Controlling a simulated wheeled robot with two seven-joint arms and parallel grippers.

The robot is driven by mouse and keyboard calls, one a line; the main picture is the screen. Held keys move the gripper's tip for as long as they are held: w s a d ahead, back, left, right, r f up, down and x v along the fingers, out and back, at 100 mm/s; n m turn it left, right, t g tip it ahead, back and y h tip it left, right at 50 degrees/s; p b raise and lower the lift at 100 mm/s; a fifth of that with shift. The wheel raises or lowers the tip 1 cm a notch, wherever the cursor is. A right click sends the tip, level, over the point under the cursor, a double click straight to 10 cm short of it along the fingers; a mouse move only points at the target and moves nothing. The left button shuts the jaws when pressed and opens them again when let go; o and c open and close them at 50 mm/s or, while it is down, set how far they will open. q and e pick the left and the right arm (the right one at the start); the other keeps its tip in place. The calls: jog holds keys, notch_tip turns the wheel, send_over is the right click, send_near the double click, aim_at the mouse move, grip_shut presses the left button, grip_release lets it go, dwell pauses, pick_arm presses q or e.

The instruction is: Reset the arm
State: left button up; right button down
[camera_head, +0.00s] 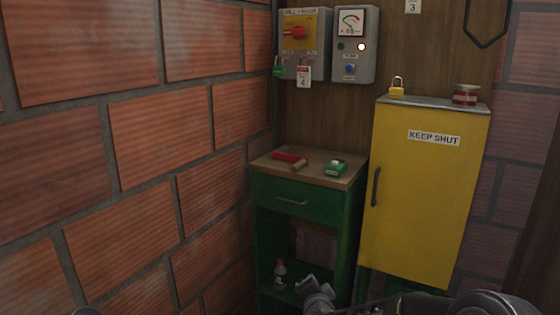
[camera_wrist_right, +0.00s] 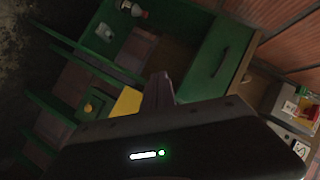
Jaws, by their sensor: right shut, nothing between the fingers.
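My right gripper (camera_head: 316,286) is in the lower middle of the head view, in front of the green cabinet (camera_head: 262,222). Its arm comes in from the lower right. In the right wrist view its fingers (camera_wrist_right: 160,88) are together with nothing between them, and the cabinet's drawer front (camera_wrist_right: 212,62) is beyond them. My left gripper is out of view.
The cabinet top holds a red-headed tool (camera_head: 290,160) and a green object (camera_head: 336,168). A bottle (camera_head: 280,274) stands on its lower shelf. A yellow locker (camera_head: 425,205) stands to the right, a brick wall (camera_head: 130,150) to the left. Control boxes (camera_head: 355,45) hang behind.

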jog(key=s+a+f+n+g+y, duration=0.2)
jog(key=s+f+n+g, duration=0.2)
jog(key=s+f, duration=0.6)
jog(key=s+a+f+n+g+y, duration=0.2)
jog(key=s+f+n+g, duration=0.1)
jog(key=s+f, duration=0.7)
jog(key=s+d+f+n+g, duration=0.1)
jog(key=s+f+g, duration=0.3)
jog(key=s, duration=0.8)
jog(key=s+d+f+n+g, duration=0.1)
jog(key=s+d+f+g, duration=0.15)
jog(key=s+f, duration=0.7)
notch_tip(320, 180, up, 21)
jog(key=s+p, duration=0.1)
jog(key=p, duration=1.7)
jog(key=shift+s+a, duration=0.4)
jog(key=shift+a, duration=0.05)
